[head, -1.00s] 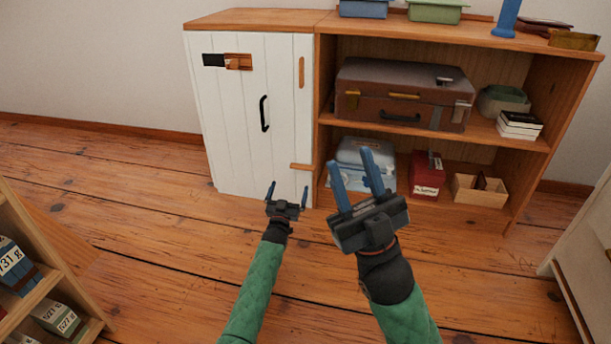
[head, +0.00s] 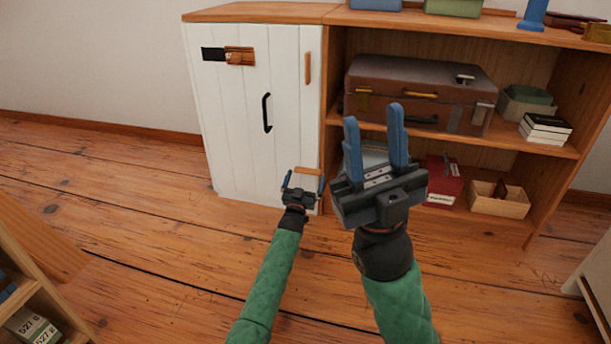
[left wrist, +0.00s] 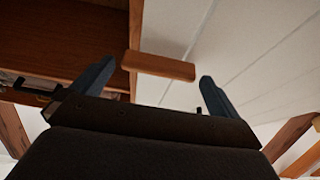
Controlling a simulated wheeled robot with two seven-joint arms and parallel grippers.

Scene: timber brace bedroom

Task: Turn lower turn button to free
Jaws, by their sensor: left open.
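The lower turn button (head: 309,171) is a small wooden bar low on the right edge of the white door (head: 237,130). It lies horizontal, reaching towards the cabinet frame. My left gripper (head: 304,181) is open just in front of it. In the left wrist view the lower turn button (left wrist: 158,66) shows between the open fingertips (left wrist: 155,78); I cannot tell whether it is within their reach. The upper turn button (head: 308,68) stands vertical on the door's edge. My right gripper (head: 374,120) has its fingers apart and empty, in front of the shelves.
The door has a black handle (head: 267,113) and a wooden latch (head: 239,56) at upper left. Shelves to the right hold a brown suitcase (head: 420,92), a red box (head: 443,183) and a wooden crate (head: 498,199). Another shelf unit (head: 45,285) stands at lower left. The floor between is clear.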

